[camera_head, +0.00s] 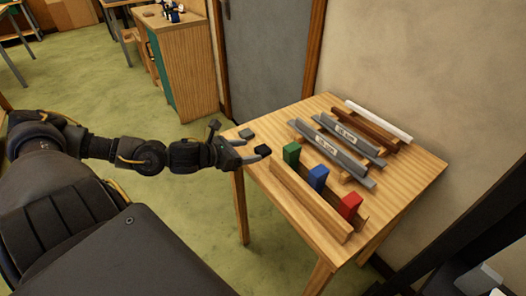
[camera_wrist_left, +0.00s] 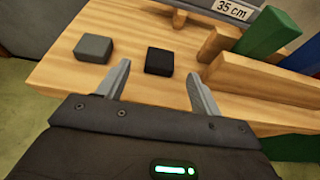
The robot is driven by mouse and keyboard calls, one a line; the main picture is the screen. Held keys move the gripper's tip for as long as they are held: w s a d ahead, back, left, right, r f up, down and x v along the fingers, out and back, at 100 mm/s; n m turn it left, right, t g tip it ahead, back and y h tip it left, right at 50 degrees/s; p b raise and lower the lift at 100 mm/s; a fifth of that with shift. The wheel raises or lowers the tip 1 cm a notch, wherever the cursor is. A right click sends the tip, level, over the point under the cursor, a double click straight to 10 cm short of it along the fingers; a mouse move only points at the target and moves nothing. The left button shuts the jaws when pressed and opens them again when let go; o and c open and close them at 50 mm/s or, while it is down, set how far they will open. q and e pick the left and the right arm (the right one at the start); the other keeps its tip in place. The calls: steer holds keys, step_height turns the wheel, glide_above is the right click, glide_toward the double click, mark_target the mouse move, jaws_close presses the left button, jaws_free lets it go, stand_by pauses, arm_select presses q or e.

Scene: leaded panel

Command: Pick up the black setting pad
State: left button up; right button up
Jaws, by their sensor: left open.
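The black setting pad (camera_wrist_left: 159,61) is a small dark block lying on the wooden table, near its left edge; it also shows in the head view (camera_head: 263,149). A similar grey pad (camera_wrist_left: 94,48) lies to its left in the wrist view, and farther back in the head view (camera_head: 247,134). My left gripper (camera_wrist_left: 158,76) is open and empty. In the wrist view its fingers point toward the black pad, which sits just beyond and between the fingertips. The left gripper (camera_head: 240,151) reaches over the table's left edge in the head view. My right gripper is not seen.
Green (camera_head: 291,153), blue (camera_head: 318,177) and red (camera_head: 350,205) blocks stand in a wooden rack (camera_head: 310,205) right of the black pad. Grey bars (camera_head: 330,152), one labelled 35 cm, lie behind. A wall borders the far side. The table's left corner is mostly clear.

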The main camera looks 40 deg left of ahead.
mark_target(261, 149)
arm_select(q)
steer(key=shift+w, duration=0.1)
steer(key=shift+w+d, duration=0.1)
steer(key=shift+w, duration=0.2)
steer(key=p+x, duration=0.1)
steer(key=x, duration=0.3)
steer(key=shift+w+d+f+p, duration=0.1)
steer(key=shift+f+p, duration=0.05)
steer(key=shift+p, duration=0.15)
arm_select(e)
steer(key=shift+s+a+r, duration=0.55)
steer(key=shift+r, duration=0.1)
arm_select(q)
steer(key=shift+c, duration=0.3)
steer(key=c, duration=1)
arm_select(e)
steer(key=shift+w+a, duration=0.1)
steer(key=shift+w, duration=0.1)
